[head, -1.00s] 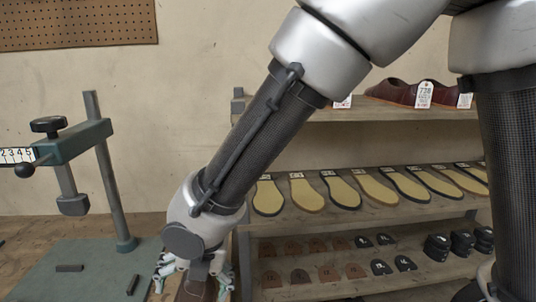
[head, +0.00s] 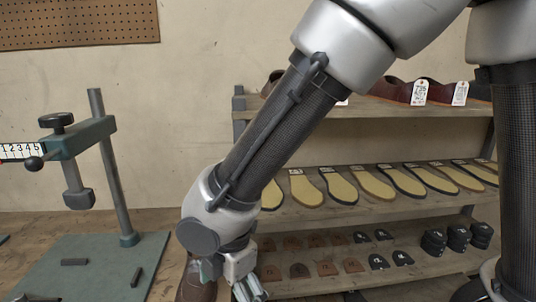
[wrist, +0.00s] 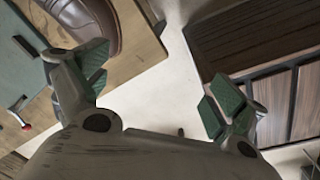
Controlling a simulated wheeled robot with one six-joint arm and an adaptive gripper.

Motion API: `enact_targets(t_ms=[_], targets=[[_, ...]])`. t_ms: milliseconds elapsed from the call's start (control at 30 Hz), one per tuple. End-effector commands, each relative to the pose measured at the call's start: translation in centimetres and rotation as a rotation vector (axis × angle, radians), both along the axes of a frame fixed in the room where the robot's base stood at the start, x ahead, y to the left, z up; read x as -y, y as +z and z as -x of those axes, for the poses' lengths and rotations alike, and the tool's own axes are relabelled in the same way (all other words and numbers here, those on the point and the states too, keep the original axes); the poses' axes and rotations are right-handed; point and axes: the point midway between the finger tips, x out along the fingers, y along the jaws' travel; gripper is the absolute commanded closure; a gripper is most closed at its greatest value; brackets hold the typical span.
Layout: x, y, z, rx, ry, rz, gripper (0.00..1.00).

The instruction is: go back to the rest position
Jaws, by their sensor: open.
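My gripper (head: 238,280) is low in the head view, beside the right side of a brown shoe (head: 196,283) that my arm partly hides. In the wrist view my gripper (wrist: 158,88) is open, with its green-padded fingers wide apart and nothing between them but pale floor. The brown shoe (wrist: 85,22) shows at the upper left there, on a wooden bench top (wrist: 135,62), near the left finger.
A green press stand (head: 85,140) with two small dark bars on its base is at the left. A shelf rack (head: 340,210) with soles, heel pieces and tagged shoes stands at the right. Dark wooden shelving (wrist: 255,45) fills the wrist view's upper right.

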Motion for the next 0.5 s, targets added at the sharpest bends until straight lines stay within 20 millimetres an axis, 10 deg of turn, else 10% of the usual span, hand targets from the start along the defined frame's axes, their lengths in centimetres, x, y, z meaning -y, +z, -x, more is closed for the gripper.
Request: enact_targets(t_ms=[167, 500], targets=[[6.8, 3.3, -2.4, -0.04, -0.497, 0.027, 0.04], [27.4, 12.0, -5.5, -0.094, -1.677, -0.085, 0.04]])
